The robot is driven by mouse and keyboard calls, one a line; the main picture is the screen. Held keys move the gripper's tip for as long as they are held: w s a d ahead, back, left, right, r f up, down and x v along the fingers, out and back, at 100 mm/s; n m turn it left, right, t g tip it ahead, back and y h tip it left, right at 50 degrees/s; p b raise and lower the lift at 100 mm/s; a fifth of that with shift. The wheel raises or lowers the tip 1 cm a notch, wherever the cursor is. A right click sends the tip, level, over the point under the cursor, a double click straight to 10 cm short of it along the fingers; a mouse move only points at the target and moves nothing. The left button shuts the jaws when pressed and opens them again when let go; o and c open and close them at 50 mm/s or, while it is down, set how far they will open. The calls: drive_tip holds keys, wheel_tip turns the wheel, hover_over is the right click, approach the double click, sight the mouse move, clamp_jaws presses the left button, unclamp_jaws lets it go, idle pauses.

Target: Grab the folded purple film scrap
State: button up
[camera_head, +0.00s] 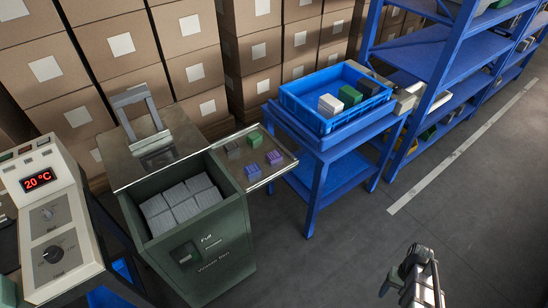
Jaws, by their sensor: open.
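Two small purple pieces lie on the shallow tray (284,168) between the green bin and the blue table. One purple piece (274,157) is toward the tray's right side. The other purple piece (252,171) is nearer the front left corner. I cannot tell at this size which is a folded film scrap. My gripper (424,290) is at the lower right, open, above the grey floor.
A dark piece (233,149) and a green piece (255,139) share the tray. The green waste bin (212,255) marked "Full" holds several pale blocks. A blue crate (325,119) with several blocks sits on the blue table (316,180). Cardboard boxes (190,70) stack behind.

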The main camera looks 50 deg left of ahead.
drive_tip(key=w+a+r+n+t, duration=0.1)
drive_tip(key=w+a+r+n, duration=0.1)
drive_tip(key=a+r, duration=0.6)
drive_tip(key=w+a+r+n+t, duration=0.1)
drive_tip(key=w+a+r+n, duration=0.15)
drive_tip(key=a, duration=0.95)
drive_tip(key=w+a+r+n, duration=0.1)
drive_tip(key=a+r, duration=0.6)
drive_tip(key=a, duration=0.3)
drive_tip(key=s+a+r+n+t+y, duration=0.1)
drive_tip(key=s+a+r+n, duration=0.1)
drive_tip(key=s+a+r, duration=0.5)
drive_tip(key=s+a+r+n, duration=0.2)
drive_tip(key=s+a+r, duration=0.1)
drive_tip(key=a+r, duration=0.75)
drive_tip(key=s+a+r+n+t+y, duration=0.1)
drive_tip(key=s+a+r+n, duration=0.1)
drive_tip(key=s+a+r, duration=0.5)
hover_over(273, 154)
drive_tip(key=shift+m, duration=0.25)
wheel_tip(273, 154, down, 7)
drive_tip(key=shift+w+a, duration=0.1)
drive_tip(key=shift+d+f, duration=0.2)
drive_tip(key=shift+f, duration=2.5)
drive_tip(key=c, duration=0.8)
